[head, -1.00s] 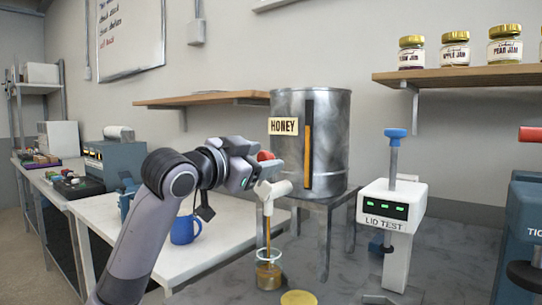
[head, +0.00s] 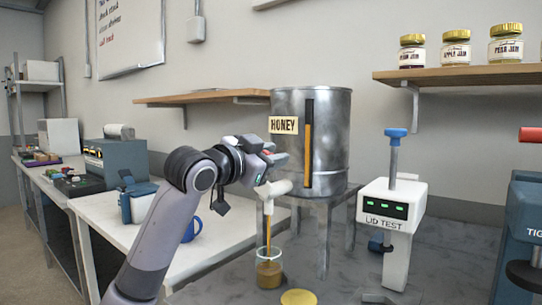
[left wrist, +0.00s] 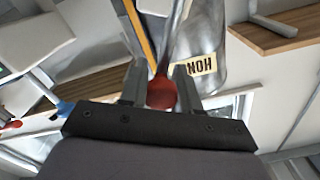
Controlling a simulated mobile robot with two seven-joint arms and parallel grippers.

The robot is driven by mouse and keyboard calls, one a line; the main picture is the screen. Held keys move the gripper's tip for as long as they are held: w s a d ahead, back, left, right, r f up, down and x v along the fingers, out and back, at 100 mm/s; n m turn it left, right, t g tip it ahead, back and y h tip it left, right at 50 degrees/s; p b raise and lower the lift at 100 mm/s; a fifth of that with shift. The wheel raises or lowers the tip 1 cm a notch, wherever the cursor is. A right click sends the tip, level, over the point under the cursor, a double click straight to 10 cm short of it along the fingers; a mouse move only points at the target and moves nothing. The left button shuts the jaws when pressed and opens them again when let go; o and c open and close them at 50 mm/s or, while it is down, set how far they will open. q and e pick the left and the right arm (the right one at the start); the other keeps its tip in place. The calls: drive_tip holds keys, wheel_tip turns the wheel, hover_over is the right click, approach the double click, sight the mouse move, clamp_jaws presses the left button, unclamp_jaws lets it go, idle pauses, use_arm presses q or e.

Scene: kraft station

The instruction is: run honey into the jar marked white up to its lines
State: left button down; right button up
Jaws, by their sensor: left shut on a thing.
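The steel honey tank (head: 338,130) with its HONEY label (head: 283,125) stands on a metal stand. Its pale tap (head: 272,190) points down, and a thin honey stream (head: 268,235) falls into a glass jar (head: 269,270) under it. The jar holds amber honey over much of its height; its marking and fill lines are too small to read. My left gripper (head: 270,160) is at the tap. In the left wrist view its fingers are closed around the tap's red knob (left wrist: 161,92). My right gripper is out of view.
A gold lid (head: 298,298) lies on the counter in front of the jar. The lid tester (head: 391,215) stands to the right, with a blue machine (head: 524,235) at the edge. A blue mug (head: 190,230) sits on the white table behind my left arm.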

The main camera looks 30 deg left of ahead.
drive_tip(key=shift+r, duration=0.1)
use_arm(q)
drive_tip(key=d+f+m+p, duration=0.4)
drive_tip(key=m+p, duration=0.1)
drive_tip(key=m, duration=0.3)
drive_tip(key=shift+s+f+p, duration=0.15)
drive_tip(key=shift+f+p, duration=0.2)
drive_tip(key=shift+p, duration=0.05)
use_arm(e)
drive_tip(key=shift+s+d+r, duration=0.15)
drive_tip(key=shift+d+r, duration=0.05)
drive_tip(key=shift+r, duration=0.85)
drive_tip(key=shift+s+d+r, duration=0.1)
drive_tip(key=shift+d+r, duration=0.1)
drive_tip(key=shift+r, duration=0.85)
use_arm(q)
drive_tip(key=c, duration=0.8)
unclamp_jaws()
